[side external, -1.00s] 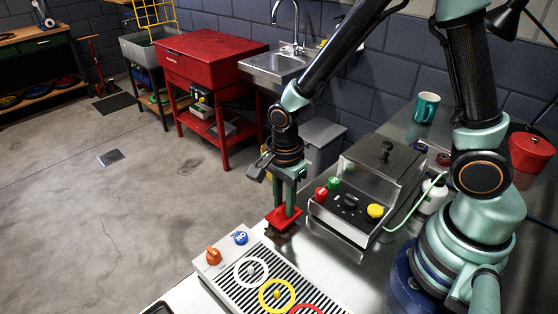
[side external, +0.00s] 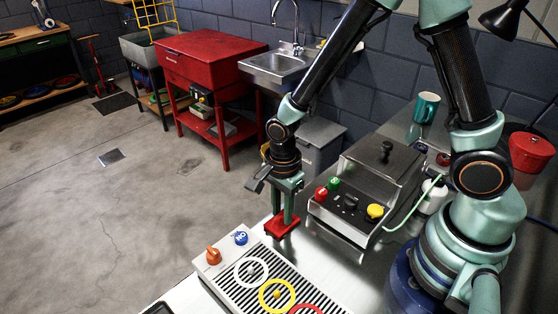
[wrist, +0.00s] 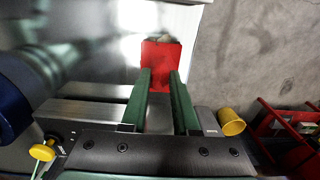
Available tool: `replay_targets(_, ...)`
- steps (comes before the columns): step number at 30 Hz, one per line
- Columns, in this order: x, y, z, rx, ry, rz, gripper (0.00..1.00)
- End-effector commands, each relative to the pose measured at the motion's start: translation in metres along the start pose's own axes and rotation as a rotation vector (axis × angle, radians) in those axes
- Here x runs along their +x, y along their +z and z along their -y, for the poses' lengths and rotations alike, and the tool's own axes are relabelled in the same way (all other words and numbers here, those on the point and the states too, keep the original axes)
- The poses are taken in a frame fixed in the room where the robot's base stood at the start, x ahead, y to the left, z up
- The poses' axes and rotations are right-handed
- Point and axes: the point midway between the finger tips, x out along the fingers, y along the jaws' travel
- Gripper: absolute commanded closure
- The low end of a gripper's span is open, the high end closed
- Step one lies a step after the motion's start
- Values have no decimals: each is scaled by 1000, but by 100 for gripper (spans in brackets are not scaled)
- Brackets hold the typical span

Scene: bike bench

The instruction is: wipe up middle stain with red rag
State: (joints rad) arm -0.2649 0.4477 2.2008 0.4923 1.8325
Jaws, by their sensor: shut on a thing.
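My gripper (side external: 284,214) points down at the far end of the bench top and is shut on the red rag (side external: 281,230). The rag is a small flat red piece, at or very near the metal surface. The wrist view shows the rag (wrist: 160,62) at the tips of my two green fingers (wrist: 160,76). A small brownish patch (wrist: 164,37) shows at the rag's far edge there; I cannot tell how much stain lies under the rag. No stain is clear in the side view now.
A steel machine (side external: 375,170) with coloured knobs stands just right of my gripper. A ribbed panel (side external: 272,284) with coloured rings lies in front. A teal mug (side external: 427,107), white bottle (side external: 432,194) and red pot (side external: 531,152) stand further right. The bench edge is close on the left.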

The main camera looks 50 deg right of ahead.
Motion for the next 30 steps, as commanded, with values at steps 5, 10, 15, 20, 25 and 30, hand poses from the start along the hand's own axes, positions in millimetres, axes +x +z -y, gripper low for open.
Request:
replay_targets(5,0,4,0,-4,0,0,100)
replay_targets(10,0,16,0,-3,0,0,100)
replay_targets(15,-4,24,0,-1,-1,1,100)
replay_targets(20,-22,24,0,0,-3,1,100)
replay_targets(25,-34,24,0,0,-2,1,100)
replay_targets(30,-46,24,0,0,-2,1,100)
